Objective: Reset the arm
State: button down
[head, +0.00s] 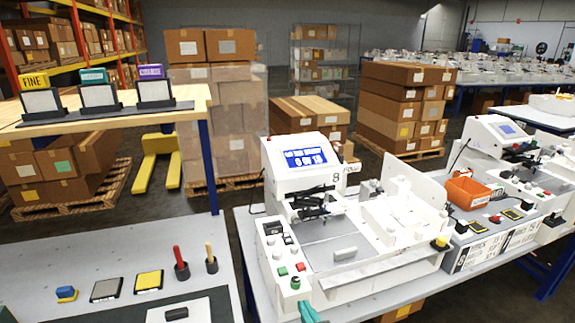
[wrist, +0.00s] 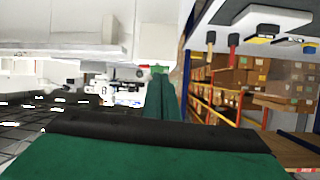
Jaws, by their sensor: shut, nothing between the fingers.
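My gripper (wrist: 160,85) shows in the wrist view as two green fingers, pressed together above a dark bar and a wide green body. Nothing is between them. In the head view only a small teal piece of my gripper (head: 309,313) shows at the bottom edge, in front of the machine's lower left corner. The white pen plotter (head: 355,240) with a lit blue screen stands on the table in the middle. A small grey block lies on its bed. My gripper appears apart from it, though the exact gap cannot be told.
A left table (head: 60,250) holds ink pads, a red-handled tool (head: 180,262) and a yellow-handled tool (head: 211,258). A shelf behind carries three labelled stands. An orange bin (head: 468,193) sits at right beside another machine. A floor gap separates the two near tables.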

jog(key=s+a+f+m+h, duration=0.1)
jog(key=s+f+m+h, duration=0.2)
jog(key=s+f, duration=1.05)
jog(key=s+a+f+t, duration=0.1)
jog(key=s, duration=1)
jog(key=s+a+f+n+t, duration=0.1)
jog(key=s+a, duration=0.1)
jog(key=s, duration=0.8)
jog(key=shift+s, duration=0.4)
jog(key=shift+a+f, duration=0.1)
